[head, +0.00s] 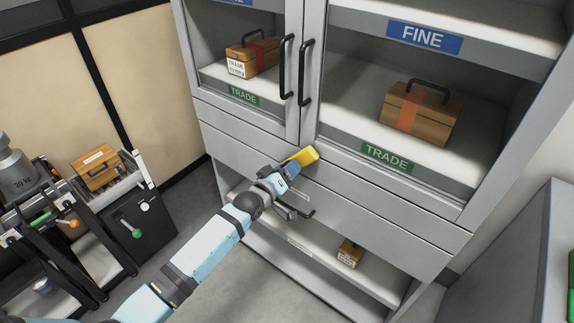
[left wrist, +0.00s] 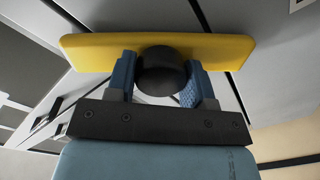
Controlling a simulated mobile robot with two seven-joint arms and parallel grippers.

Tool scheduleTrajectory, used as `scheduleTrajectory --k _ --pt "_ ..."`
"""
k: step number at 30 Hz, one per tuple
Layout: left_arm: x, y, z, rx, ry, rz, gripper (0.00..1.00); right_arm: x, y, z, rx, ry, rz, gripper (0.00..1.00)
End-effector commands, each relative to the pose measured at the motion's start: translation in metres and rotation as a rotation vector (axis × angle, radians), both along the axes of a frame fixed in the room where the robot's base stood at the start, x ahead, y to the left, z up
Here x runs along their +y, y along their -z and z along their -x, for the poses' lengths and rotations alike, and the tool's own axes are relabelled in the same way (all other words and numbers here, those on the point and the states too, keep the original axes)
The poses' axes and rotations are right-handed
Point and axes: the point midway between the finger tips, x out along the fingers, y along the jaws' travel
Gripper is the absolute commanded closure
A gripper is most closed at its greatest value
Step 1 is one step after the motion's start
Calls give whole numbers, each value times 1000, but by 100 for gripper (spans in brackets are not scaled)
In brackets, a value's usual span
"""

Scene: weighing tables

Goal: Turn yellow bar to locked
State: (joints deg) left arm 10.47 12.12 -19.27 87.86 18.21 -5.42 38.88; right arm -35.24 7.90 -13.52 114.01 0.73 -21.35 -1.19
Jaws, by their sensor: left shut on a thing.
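The yellow bar (head: 304,157) sits on the front of the grey cabinet, below its two glazed doors. In the head view my left arm reaches it from the lower left, and my left gripper (head: 291,168) covers part of it. In the left wrist view the yellow bar (left wrist: 155,42) lies across the top, slightly tilted. The blue fingers of my left gripper (left wrist: 162,78) are shut at its middle, one on each side of a dark round part. No lock marking can be read. My right gripper is not in view.
The cabinet doors have black upright handles (head: 306,73). Behind them stand wooden cases, one on the right (head: 421,112). A small box (head: 349,253) lies on the low open shelf. At left is a rack with a grey weight (head: 16,173). Floor between is clear.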

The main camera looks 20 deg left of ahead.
Motion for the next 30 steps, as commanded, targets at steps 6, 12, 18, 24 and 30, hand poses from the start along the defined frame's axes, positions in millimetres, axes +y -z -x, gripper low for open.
scheduleTrajectory --k 6,12,18,24,30 --pt "1 0 0 70 -1 192 94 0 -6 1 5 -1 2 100" --pt "1 1 0 130 0 359 94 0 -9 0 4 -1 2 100" --pt "1 1 0 180 -1 495 94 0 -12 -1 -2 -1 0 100" --pt "1 2 0 214 0 588 94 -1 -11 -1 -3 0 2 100" --pt "1 1 0 231 0 636 94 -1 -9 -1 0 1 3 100"
